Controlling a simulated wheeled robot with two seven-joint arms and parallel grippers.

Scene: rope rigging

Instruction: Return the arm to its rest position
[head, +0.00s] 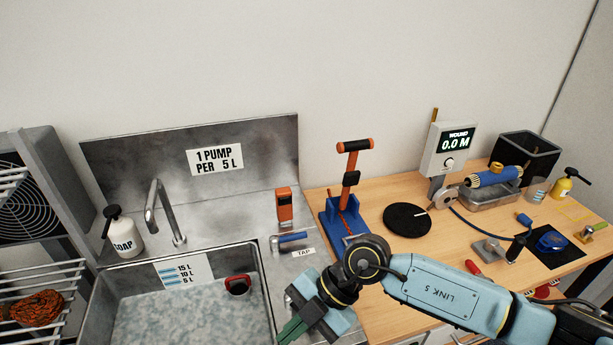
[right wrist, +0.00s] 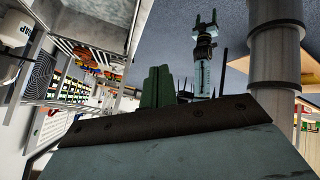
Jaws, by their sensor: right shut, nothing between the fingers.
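My right arm comes in from the right in the head view, its forearm low across the front of the bench. My right gripper (head: 290,332) points down-left at the sink's front right edge, with its green fingers partly cut off by the frame. In the right wrist view its green fingers (right wrist: 157,88) are together with nothing between them. My left gripper is outside the head view. In the right wrist view a distant upright arm, apparently my left one, shows two spread fingers (right wrist: 205,19).
The steel sink (head: 262,285) holds cloudy water and a red-rimmed dark cup (head: 238,285). A rack with coiled rope (head: 38,308) stands left. The wooden bench (head: 388,258) carries several tools.

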